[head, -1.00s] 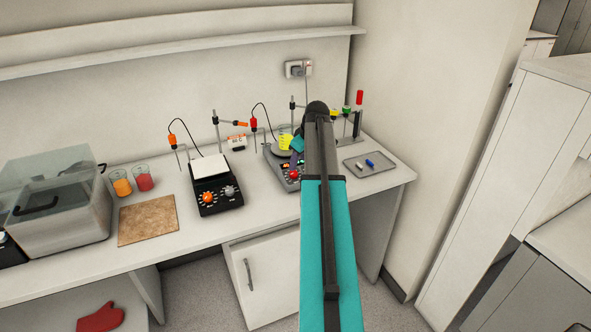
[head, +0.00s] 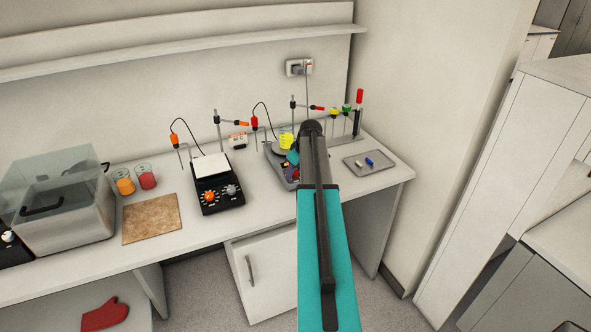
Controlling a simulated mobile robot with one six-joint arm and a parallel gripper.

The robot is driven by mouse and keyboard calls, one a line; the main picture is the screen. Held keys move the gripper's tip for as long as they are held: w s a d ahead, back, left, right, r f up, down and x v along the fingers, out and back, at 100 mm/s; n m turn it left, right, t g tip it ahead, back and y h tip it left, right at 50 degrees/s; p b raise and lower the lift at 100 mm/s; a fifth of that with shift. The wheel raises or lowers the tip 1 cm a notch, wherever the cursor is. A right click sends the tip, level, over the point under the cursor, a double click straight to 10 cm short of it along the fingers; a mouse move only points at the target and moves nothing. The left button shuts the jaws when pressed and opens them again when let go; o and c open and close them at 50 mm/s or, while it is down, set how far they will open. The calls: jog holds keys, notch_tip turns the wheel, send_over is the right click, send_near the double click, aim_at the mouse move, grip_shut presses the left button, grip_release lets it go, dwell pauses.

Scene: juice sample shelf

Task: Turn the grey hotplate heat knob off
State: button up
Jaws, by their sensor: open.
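The grey hotplate (head: 270,154) stands on the bench right of centre, with a round top plate and a yellow-marked beaker (head: 287,141) on it. Its front panel is mostly covered by my arm and gripper. Only a trace of red shows there, so I cannot make out the heat knob's setting. My gripper (head: 291,164) is open at the hotplate's front right, over the panel, its teal part showing left of the arm. I cannot tell whether it touches the knob.
A black hotplate (head: 206,198) with orange and grey knobs stands to the left. Two juice beakers (head: 125,186), a brown board (head: 151,219) and a lidded bath (head: 65,235) are farther left. A small tray (head: 369,170) lies right of my arm; a stand with coloured clamps is behind.

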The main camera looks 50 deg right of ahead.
jog(key=shift+c, duration=0.6)
jog(key=c, duration=0.9)
jog(key=shift+c, duration=0.2)
jog(key=shift+f+n+b, duration=0.15)
jog(key=shift+n+b, duration=0.15)
jog(key=shift+b, duration=0.25)
jog(key=n+b, duration=0.2)
jog(key=shift+f+b, duration=0.1)
jog(key=shift+b, duration=0.25)
jog(key=shift+n+y+b, duration=0.3)
jog(key=shift+n+b, duration=1.05)
jog(key=shift+n, duration=0.35)
jog(key=shift+r, duration=0.25)
jog(key=o, duration=1.1)
jog(key=shift+c, duration=0.2)
